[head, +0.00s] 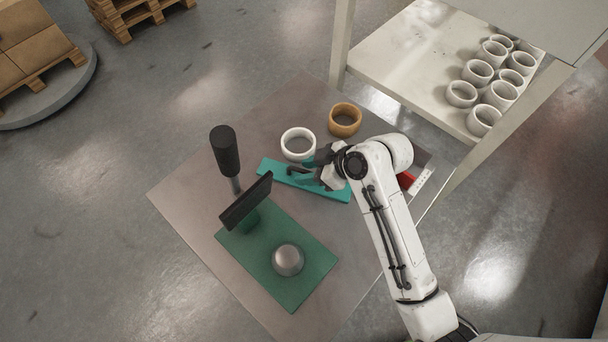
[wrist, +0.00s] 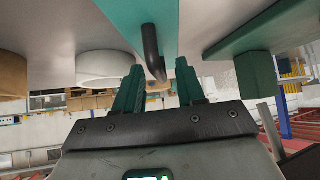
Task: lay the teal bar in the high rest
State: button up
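A flat teal piece (head: 276,172), the only teal bar-like thing I see, lies on the grey table. In the wrist view its teal surface (wrist: 125,18) fills the top, with a dark bent rod (wrist: 151,45) standing out from it. My gripper (head: 314,165) is over this piece, partly hiding it. In the wrist view my gripper (wrist: 158,67) is open, its two green fingers apart. The rod's end appears between the fingertips; I cannot tell if they touch it. I cannot tell which part is the high rest.
A green plate (head: 300,292) carries a grey dome (head: 288,260) and a tilted dark panel (head: 246,202). A dark cylinder (head: 225,150) stands on a rod behind it. A white ring (head: 298,134) and an orange ring (head: 345,109) sit behind the teal piece. A shelf (head: 415,65) holds several white rings.

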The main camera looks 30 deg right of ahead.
jog(key=shift+x, duration=0.85)
grip_shut()
